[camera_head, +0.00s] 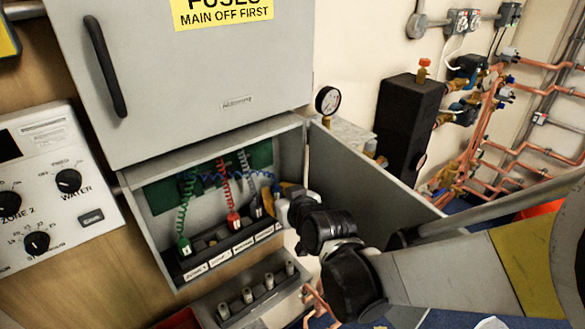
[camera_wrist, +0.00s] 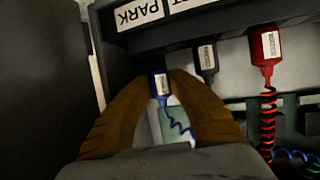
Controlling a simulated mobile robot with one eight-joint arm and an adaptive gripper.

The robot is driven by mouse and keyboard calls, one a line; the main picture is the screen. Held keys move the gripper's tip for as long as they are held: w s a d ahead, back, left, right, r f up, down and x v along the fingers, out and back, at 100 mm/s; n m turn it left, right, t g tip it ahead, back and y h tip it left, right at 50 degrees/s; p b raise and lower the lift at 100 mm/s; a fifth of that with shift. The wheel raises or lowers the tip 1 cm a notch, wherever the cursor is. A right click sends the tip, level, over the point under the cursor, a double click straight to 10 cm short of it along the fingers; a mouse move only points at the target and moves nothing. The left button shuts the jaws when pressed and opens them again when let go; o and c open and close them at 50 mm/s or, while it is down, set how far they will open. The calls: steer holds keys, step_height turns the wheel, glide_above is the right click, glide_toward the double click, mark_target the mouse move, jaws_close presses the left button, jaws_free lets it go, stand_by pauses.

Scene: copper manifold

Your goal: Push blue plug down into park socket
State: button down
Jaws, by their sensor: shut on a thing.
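In the wrist view the blue plug (camera_wrist: 160,86), with a white label and a blue coiled cord, sits between the brown fingertips of my gripper (camera_wrist: 163,78). My gripper is shut on it. The plug's far end is at the edge of the dark socket block (camera_wrist: 190,32), close to the PARK label (camera_wrist: 139,12); how deep it sits cannot be told. In the head view my gripper (camera_head: 281,190) is at the right end of the socket row in the open cabinet. The blue plug is mostly hidden there.
A grey plug (camera_wrist: 207,57) and a red plug (camera_wrist: 267,45) stand close beside the blue one. A green plug (camera_head: 184,245) is at the left end of the row. The open cabinet door (camera_head: 365,185) stands close to my arm's right. Coiled cords hang behind.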

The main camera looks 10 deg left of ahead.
steer(key=shift+f+b, duration=0.8)
steer(key=shift+f, duration=0.15)
steer(key=c, duration=1.2)
jaws_free()
steer(key=v, duration=1.2)
